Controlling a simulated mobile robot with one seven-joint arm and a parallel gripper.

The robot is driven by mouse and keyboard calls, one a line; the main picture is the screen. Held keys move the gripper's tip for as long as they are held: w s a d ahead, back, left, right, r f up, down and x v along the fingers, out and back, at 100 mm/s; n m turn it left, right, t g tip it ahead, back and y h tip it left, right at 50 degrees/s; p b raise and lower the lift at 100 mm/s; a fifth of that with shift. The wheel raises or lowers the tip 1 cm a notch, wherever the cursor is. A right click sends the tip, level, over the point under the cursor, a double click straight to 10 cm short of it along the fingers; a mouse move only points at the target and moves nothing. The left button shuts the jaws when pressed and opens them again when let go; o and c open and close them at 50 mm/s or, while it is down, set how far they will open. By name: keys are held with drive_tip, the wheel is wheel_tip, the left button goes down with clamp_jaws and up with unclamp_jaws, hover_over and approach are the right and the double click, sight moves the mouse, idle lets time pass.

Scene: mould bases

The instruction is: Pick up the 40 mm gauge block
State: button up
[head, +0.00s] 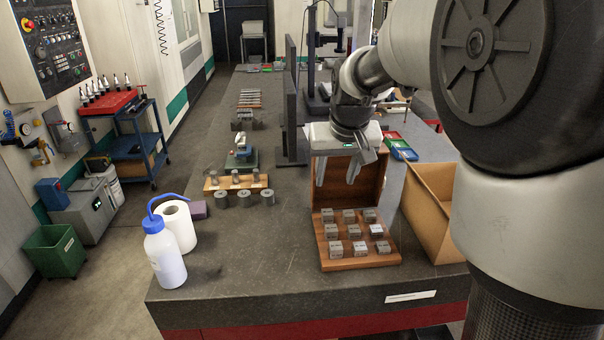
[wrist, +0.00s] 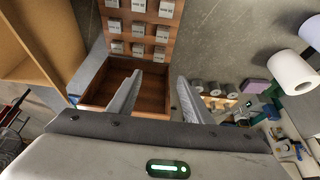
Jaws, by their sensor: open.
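Several grey gauge blocks (head: 348,232) stand in rows on the base of an open wooden case (head: 362,263) near the front of the bench. Their markings are too small to read, so I cannot tell which is the 40 mm block. They also show at the top of the wrist view, where one block (wrist: 138,30) is near the middle. My gripper (head: 337,182) is open and empty, fingers pointing down, above the blocks and in front of the case's raised lid (head: 373,190). In the wrist view, nothing is between the fingers (wrist: 160,77).
An open cardboard box (head: 430,205) stands right of the case. To the left are grey cylinders (head: 244,198), a paper roll (head: 179,226) and a blue-capped wash bottle (head: 164,256). A dark upright panel (head: 291,100) stands behind. The bench between bottle and case is clear.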

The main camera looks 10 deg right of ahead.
hover_over(328, 212)
drive_tip(key=s, duration=0.3)
drive_tip(key=f, duration=1)
drive_tip(key=shift+w+a+f, duration=0.15)
drive_tip(key=shift+a+f, duration=0.1)
drive_tip(key=shift+f, duration=0.15)
drive_tip(key=shift+b+x, duration=0.3)
drive_tip(key=shift+x, duration=2.5)
drive_tip(key=shift+d, duration=0.15)
clamp_jaws()
